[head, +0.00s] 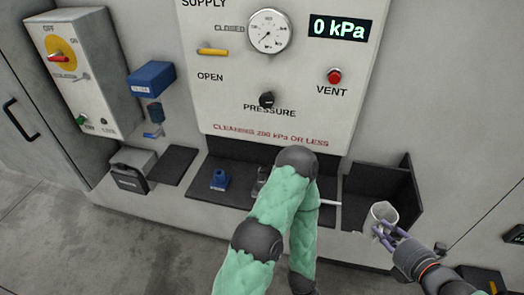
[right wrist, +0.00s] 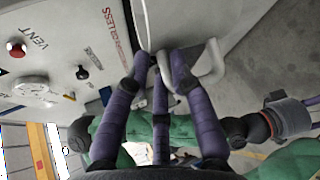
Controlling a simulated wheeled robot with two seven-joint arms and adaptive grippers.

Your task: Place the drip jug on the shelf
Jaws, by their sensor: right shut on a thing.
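The drip jug (head: 381,213) is a small pale, open-topped vessel at the right in the head view. My right gripper (head: 384,233) is shut on it and holds it at the front of the dark shelf corner (head: 370,182). In the right wrist view the jug (right wrist: 180,22) fills the top, and the purple fingers of my right gripper (right wrist: 163,65) close at its handle (right wrist: 212,62). Whether the jug touches the shelf I cannot tell. My left gripper (right wrist: 308,115) shows only partly at the right edge of the wrist view, its fingertips cut off.
A pressure panel (head: 290,85) with gauge and knobs stands above the dark ledge (head: 205,195). A blue block (head: 220,180) sits on the ledge. A switch box (head: 85,65) and a blue box (head: 152,78) are at the left. A green arm of mine covers the ledge's middle.

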